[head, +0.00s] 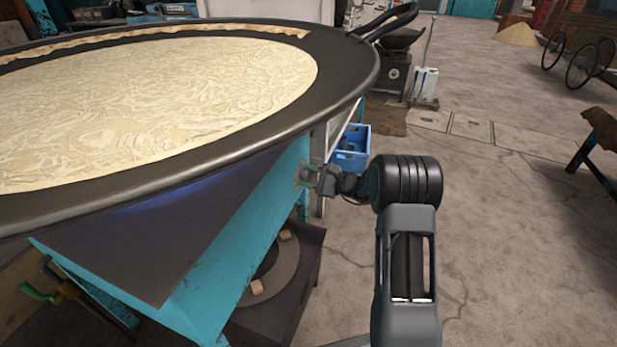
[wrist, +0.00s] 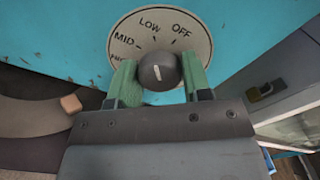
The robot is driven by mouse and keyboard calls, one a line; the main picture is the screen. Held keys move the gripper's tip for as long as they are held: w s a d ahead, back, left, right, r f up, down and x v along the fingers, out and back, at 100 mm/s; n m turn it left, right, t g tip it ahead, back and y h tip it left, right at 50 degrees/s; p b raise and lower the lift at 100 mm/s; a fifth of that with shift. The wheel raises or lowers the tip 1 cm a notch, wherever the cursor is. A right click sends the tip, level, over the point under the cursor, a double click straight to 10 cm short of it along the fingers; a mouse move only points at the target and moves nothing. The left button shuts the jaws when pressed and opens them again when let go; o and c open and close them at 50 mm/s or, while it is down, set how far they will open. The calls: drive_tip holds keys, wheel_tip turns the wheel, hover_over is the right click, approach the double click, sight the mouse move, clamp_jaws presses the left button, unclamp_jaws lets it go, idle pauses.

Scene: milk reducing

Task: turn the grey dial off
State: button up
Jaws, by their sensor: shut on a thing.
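The grey dial (wrist: 158,67) is a dark round knob with a short white mark, on a pale round plate (wrist: 198,62) fixed to a turquoise panel. The plate reads MID, LOW and OFF from left to right; a further label at the left is partly hidden by a finger. The white mark stands nearly upright, roughly towards LOW, with OFF to its right. My gripper (wrist: 158,85) has its green fingers shut on the knob from both sides. In the head view my gripper (head: 318,180) reaches the turquoise side of the stand below the pan.
A wide black pan (head: 345,75) of creamy milk overhangs the dial. A burner (head: 270,272) sits low inside the stand. A blue crate (head: 350,147) stands on the floor behind my gripper. Open floor lies to the right.

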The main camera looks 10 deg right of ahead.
drive_tip(key=shift+c, duration=0.6)
drive_tip(key=shift+r+p, duration=0.1)
drive_tip(key=shift+p, duration=0.3)
drive_tip(key=m+p, duration=0.2)
drive_tip(key=shift+r+p, duration=0.15)
drive_tip(key=shift+p, duration=0.2)
drive_tip(key=m+p, duration=0.2)
drive_tip(key=shift+p, duration=0.35)
drive_tip(key=shift+f+m+p, duration=0.2)
drive_tip(key=shift+m+p, duration=1.3)
drive_tip(key=shift+m, duration=0.4)
drive_tip(key=o, duration=0.9)
